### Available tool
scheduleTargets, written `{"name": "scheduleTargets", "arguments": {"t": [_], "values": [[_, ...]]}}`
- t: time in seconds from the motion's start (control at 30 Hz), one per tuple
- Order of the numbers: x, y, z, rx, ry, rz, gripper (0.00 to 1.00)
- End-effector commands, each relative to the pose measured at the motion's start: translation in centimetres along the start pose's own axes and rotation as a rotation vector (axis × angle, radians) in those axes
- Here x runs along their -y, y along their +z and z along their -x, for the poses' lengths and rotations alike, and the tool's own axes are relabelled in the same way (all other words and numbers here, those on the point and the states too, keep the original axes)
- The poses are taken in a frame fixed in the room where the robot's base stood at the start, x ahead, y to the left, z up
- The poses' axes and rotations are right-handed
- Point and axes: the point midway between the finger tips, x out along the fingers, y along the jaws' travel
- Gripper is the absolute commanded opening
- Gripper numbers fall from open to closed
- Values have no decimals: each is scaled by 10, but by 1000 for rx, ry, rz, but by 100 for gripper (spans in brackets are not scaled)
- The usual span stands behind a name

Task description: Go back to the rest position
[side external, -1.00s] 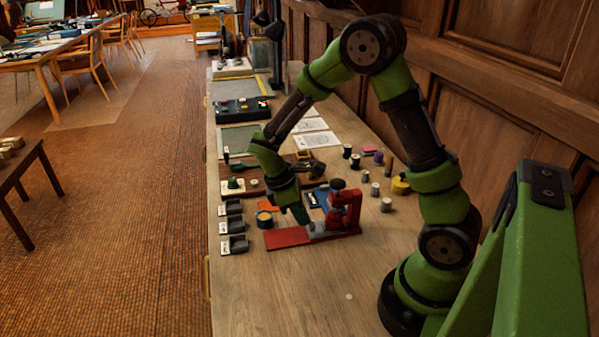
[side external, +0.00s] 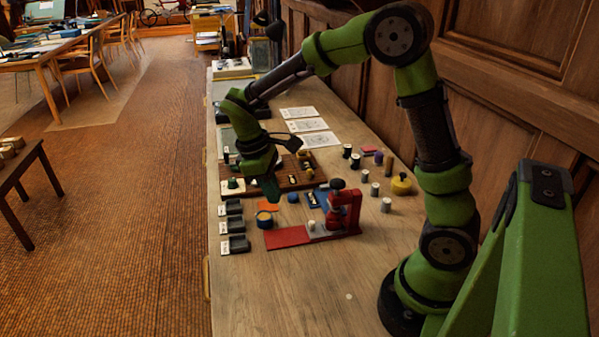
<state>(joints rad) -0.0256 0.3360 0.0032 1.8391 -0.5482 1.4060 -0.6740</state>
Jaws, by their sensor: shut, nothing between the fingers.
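My gripper (side external: 271,195) is shut and empty. It points down over the workbench (side external: 285,285), above the near part of a brown board with small parts (side external: 310,178) and left of a red press-like fixture (side external: 343,212). It looks clear of the things below it. The gripper hides part of the board.
A blue-and-yellow round pot (side external: 264,219) and several dark bins (side external: 235,227) stand at the bench's left edge. Cylinders and a yellow round piece (side external: 401,184) stand to the right. White sheets (side external: 308,125) lie farther back. The near bench is clear.

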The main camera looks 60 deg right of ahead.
Motion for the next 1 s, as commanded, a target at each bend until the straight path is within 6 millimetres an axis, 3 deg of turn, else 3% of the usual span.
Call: {"name": "scheduleTargets", "arguments": {"t": [0.5, 0.73, 1.0], "values": [[66, 83, 72, -607, -239, -631, 0], [83, 114, 88, -801, -319, -711, 0], [84, 123, 100, -864, -318, -704, 0]]}}
